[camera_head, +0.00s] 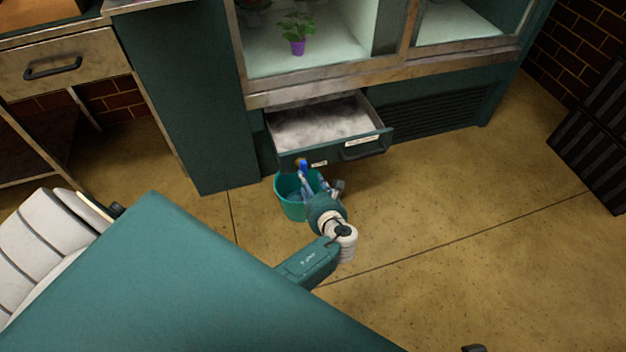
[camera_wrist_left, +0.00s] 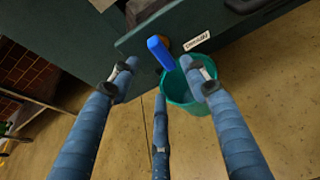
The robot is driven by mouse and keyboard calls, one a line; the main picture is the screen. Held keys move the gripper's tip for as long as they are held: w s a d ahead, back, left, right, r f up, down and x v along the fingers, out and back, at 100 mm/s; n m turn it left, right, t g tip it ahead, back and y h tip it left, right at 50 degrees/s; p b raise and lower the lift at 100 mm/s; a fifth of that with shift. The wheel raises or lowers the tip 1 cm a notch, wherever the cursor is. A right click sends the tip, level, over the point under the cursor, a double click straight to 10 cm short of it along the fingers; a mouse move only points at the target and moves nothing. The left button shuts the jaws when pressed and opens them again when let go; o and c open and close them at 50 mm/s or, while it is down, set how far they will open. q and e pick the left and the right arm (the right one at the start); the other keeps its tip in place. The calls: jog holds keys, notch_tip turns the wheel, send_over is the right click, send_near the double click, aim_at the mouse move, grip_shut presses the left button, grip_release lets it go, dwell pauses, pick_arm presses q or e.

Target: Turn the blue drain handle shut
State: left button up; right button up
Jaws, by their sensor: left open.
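The blue drain handle (camera_wrist_left: 161,52) is a short blue lever on the front of the open drawer (camera_wrist_left: 130,38), beside a small white label (camera_wrist_left: 197,41). In the wrist view it slants down to the right from its upper end. In the head view the blue handle (camera_head: 302,166) shows just above a teal bucket (camera_head: 290,208). My left gripper (camera_wrist_left: 160,85) is open, with blue fingers on both sides of the handle's lower area and a third finger below. I cannot tell whether any finger touches it. In the head view my left gripper (camera_head: 322,187) is over the bucket.
The teal bucket also shows behind the right finger in the wrist view (camera_wrist_left: 178,86). The drawer holds grey-white material (camera_head: 320,122) and sticks out below a glass case with a purple-potted plant (camera_head: 297,40). A dark slatted object (camera_head: 597,140) stands at right.

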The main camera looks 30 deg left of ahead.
pick_arm(q)
jog(key=shift+v, duration=2.15)
